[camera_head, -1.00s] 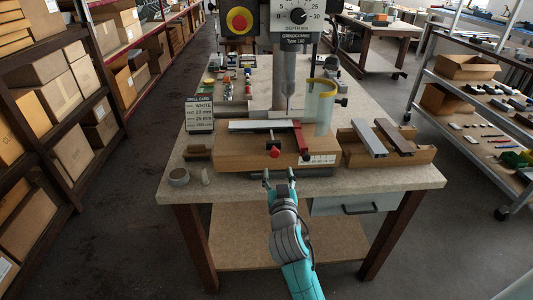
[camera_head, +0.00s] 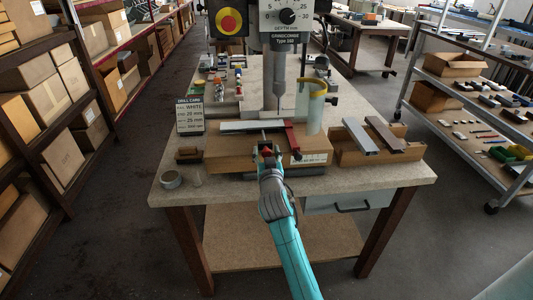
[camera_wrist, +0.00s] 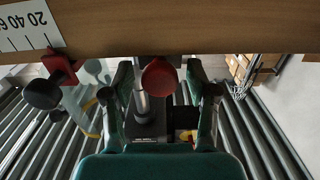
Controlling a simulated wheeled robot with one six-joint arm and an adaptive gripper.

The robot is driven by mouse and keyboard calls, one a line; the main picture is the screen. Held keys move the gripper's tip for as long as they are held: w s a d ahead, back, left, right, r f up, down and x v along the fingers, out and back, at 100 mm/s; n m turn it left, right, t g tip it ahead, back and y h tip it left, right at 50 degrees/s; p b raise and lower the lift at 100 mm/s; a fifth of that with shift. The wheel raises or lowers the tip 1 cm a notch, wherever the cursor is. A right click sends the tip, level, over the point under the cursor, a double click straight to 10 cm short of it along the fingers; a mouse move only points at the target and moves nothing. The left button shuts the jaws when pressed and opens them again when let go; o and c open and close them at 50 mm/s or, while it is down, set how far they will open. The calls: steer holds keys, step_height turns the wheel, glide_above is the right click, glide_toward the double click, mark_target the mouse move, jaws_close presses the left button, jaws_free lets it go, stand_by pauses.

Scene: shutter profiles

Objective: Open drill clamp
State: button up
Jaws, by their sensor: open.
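The drill clamp has a red arm (camera_head: 291,136) lying across a pale shutter profile (camera_head: 250,126) on the wooden fixture block (camera_head: 225,150). The clamp's red part with a black knob (camera_wrist: 42,93) also shows at left in the wrist view. A round red knob (camera_wrist: 160,78) on a metal rod sits at the block's front. My gripper (camera_head: 266,148) is at the block's front edge. In the wrist view its two fingers (camera_wrist: 161,90) are open, one on each side of the red knob. I cannot tell whether they touch it.
The drill column (camera_head: 278,75) and a clear guard with a yellow rim (camera_head: 316,100) stand behind the block. A cardboard box (camera_head: 405,155) with two profiles is at right. A tape roll (camera_head: 171,179) and a drill card (camera_head: 190,115) are at left.

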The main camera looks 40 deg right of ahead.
steer(key=shift+c, duration=0.2)
jaws_close()
steer(key=v, duration=0.8)
steer(key=shift+f, duration=0.1)
steer(key=shift+o, duration=0.2)
jaws_free()
steer(key=shift+a, duration=0.1)
steer(key=shift+s, duration=0.1)
steer(key=v, duration=1.2)
